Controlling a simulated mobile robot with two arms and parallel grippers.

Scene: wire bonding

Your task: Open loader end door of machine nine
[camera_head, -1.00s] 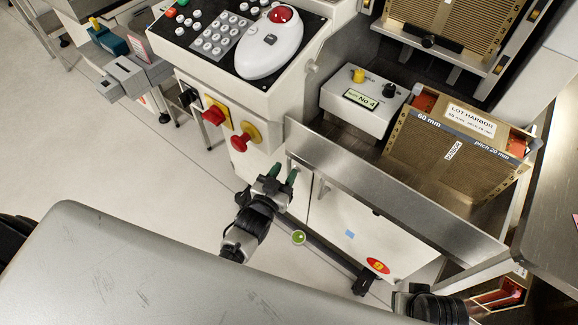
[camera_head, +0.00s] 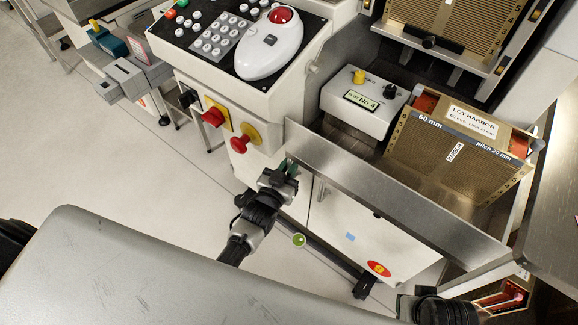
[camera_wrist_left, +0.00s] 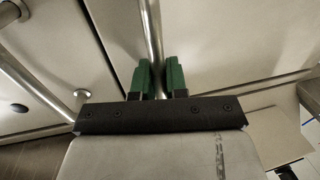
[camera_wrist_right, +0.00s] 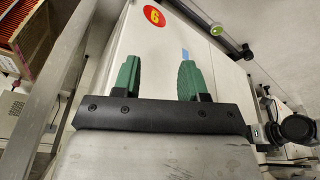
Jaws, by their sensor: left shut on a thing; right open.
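The white door panel (camera_head: 345,220) on the machine's lower front carries a red oval sticker with a single digit (camera_head: 378,268) and a small blue label (camera_head: 351,237). It appears closed. My left gripper (camera_head: 287,169) is at the left part of this front. In the left wrist view its green fingers (camera_wrist_left: 157,76) are shut on a slim metal bar handle (camera_wrist_left: 152,35) in front of pale panels. My right gripper (camera_wrist_right: 160,80) is open and empty, with the white panel (camera_wrist_right: 140,45) and sticker (camera_wrist_right: 154,15) beyond it. In the head view its fingers are hidden.
Above are a metal rail (camera_head: 390,195), a brown slotted magazine (camera_head: 450,155) and a grey control box (camera_head: 362,100). Red and yellow knobs (camera_head: 240,135) sit just above the left gripper. A steel table (camera_head: 555,190) stands at right. Floor at left is clear.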

